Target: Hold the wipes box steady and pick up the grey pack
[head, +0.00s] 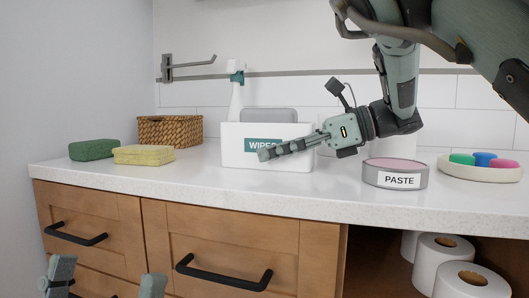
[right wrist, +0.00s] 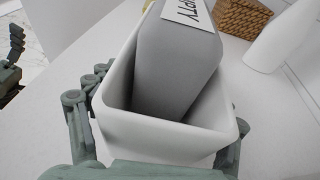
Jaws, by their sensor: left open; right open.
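The white wipes box (head: 235,145) stands on the counter, its front label partly covered by my right gripper (head: 267,153). The grey pack (head: 268,115) sticks out of its open top. In the right wrist view the pack (right wrist: 175,70) leans inside the box (right wrist: 140,130), with a label ending in "PTY". My right gripper is open, with its fingers on either side of the box; contact cannot be told. My left gripper (head: 106,281) is open and empty, low in front of the drawers, cut by the bottom edge.
A spray bottle (head: 236,95) stands behind the box. Left are a wicker basket (head: 170,130), a green sponge (head: 94,149) and a yellow sponge (head: 144,155). Right are a paste tin (head: 395,172) and a dish (head: 482,172). Drawer handles (head: 222,275) protrude below the counter edge.

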